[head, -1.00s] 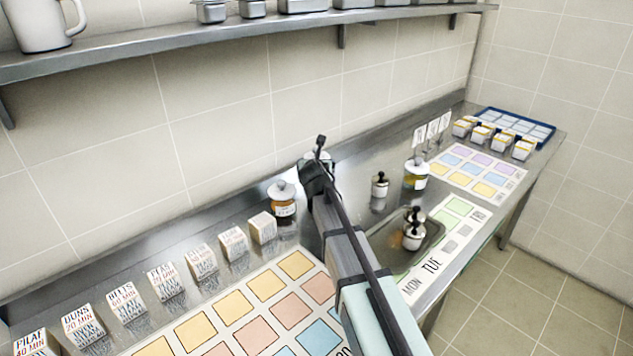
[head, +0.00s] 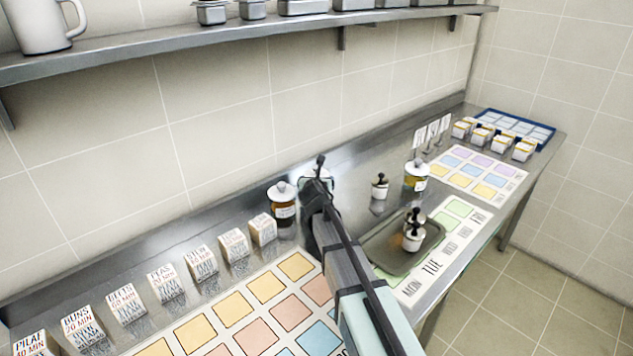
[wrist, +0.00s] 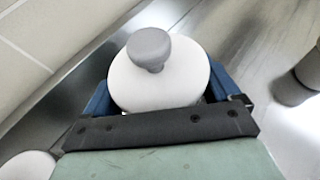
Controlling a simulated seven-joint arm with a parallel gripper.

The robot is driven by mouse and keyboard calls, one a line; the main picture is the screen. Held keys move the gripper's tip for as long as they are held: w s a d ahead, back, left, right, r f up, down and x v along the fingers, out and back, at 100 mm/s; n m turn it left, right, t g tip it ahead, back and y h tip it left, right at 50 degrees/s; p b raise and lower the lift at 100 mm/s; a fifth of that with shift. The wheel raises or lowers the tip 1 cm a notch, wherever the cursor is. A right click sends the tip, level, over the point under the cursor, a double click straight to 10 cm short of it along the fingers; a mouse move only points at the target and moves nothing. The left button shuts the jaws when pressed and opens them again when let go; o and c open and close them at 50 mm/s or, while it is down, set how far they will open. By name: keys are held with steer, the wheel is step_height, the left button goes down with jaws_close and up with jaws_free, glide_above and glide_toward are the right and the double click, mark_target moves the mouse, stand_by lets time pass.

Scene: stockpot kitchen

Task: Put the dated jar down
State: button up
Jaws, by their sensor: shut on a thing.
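In the wrist view, my gripper (wrist: 160,92) is shut on the dated jar (wrist: 155,78), its blue fingers on either side. The jar's round white lid and grey knob face the camera; its body and any date label are hidden. In the head view, my gripper (head: 318,195) is over the back of the steel counter, just right of a similar amber jar (head: 283,210) with a white lid. Only a sliver of the held jar's lid shows there, behind my arm. I cannot tell whether its base touches the counter.
A row of small labelled boxes (head: 202,264) runs along the back left. A mat with coloured squares (head: 266,286) lies in front. To the right are a small lidded pot (head: 379,187), a grey tray (head: 385,252) holding small lidded containers, and another jar (head: 416,177).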

steer(key=o, duration=1.3)
steer(key=shift+r, duration=0.1)
steer(key=v, duration=1.2)
